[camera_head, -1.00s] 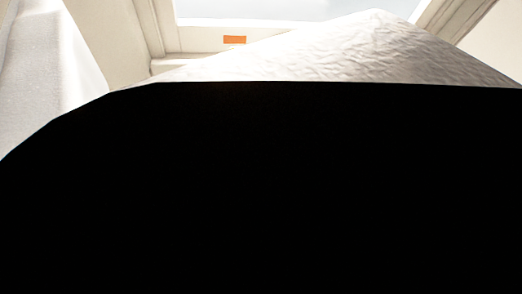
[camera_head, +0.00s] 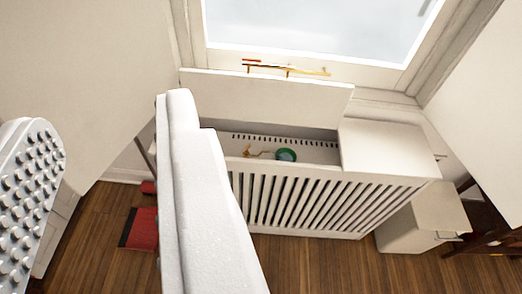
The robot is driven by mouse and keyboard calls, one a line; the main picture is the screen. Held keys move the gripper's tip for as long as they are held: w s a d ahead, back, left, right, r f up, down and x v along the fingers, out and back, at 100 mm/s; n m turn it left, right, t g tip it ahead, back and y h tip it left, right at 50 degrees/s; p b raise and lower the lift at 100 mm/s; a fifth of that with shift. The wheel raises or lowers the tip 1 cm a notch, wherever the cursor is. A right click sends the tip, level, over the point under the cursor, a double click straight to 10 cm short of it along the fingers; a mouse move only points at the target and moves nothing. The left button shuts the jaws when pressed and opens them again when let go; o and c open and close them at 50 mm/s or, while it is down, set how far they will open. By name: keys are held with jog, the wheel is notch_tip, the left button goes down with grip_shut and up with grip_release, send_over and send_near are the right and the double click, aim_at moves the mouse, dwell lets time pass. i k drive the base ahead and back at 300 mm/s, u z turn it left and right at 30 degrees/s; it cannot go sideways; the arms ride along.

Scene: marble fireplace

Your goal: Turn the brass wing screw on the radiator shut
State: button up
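The radiator (camera_head: 312,204) stands under the window, behind a white slatted front. Part of its top is open, and a small brass piece (camera_head: 254,153), likely the wing screw, shows inside the opening near its left end. It is too small to tell how far it is turned. A round green thing (camera_head: 286,155) sits just right of it.
A white panel (camera_head: 262,97) stands upright behind the opening. A closed white top (camera_head: 382,149) covers the radiator's right part. A brass window handle (camera_head: 290,69) is above. A white box (camera_head: 418,220) stands at the right, and red items (camera_head: 141,228) lie at the left.

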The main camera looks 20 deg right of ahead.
aim_at(246, 151)
jog(key=z, duration=0.7)
jog(key=i, duration=1.5)
jog(key=u, duration=0.05)
